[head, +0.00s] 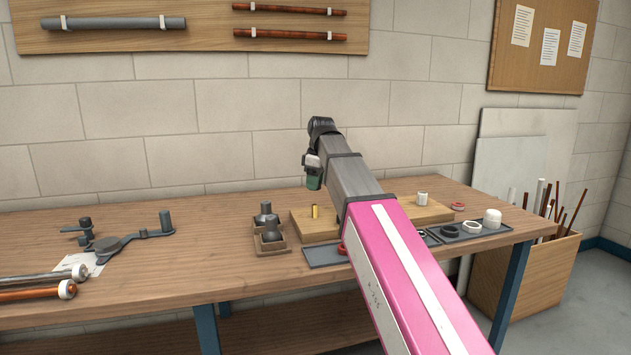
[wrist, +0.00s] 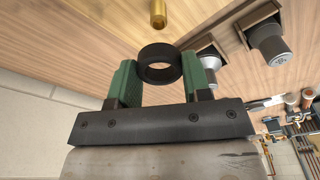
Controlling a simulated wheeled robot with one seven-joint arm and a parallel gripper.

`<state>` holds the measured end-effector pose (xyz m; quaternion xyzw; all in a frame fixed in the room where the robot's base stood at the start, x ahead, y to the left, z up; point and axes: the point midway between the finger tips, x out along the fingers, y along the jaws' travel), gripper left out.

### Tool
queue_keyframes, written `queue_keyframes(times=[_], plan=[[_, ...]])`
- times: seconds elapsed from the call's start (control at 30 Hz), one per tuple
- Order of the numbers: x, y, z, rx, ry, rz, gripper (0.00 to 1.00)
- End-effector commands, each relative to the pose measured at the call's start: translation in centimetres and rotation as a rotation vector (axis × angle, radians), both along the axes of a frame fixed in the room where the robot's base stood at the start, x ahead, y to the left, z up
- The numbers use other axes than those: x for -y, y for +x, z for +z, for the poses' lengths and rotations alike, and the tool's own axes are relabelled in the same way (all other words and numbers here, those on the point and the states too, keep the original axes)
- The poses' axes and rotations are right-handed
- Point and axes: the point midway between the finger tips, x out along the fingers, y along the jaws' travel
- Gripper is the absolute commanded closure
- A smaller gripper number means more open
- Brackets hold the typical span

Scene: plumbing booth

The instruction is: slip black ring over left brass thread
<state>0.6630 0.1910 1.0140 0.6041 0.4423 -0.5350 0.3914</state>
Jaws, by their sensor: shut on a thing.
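In the wrist view a black ring (wrist: 160,64) sits between the two green fingers of my gripper (wrist: 158,72), which is shut on it. The ring's open hole shows. A brass thread (wrist: 158,14) shows at the top edge of the wrist view, apart from the ring. In the head view the brass thread (head: 315,211) stands upright at the left end of a wooden block (head: 310,228). My gripper (head: 314,181) is above it, with the green fingers showing below the arm. The held ring cannot be made out in the head view. My arm hides the middle of the block.
Two dark fittings in wooden holders (head: 272,246) stand left of the block. A grey tray (head: 322,256) lies in front, with a red ring (head: 343,249). To the right are a white ring (head: 472,227) and a white cap (head: 492,218).

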Motion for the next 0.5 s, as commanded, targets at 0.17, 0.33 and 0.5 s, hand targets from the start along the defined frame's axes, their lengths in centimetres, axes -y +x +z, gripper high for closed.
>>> queue_keyframes(times=[0.17,0.33,0.5], plan=[[0.0,0.0,-0.3,0.0,0.0,0.0,0.78],[0.1,0.0,-0.9,0.0,0.0,-0.001,0.78],[0.1,-0.1,-1.6,-0.001,-0.001,-0.002,0.78]])
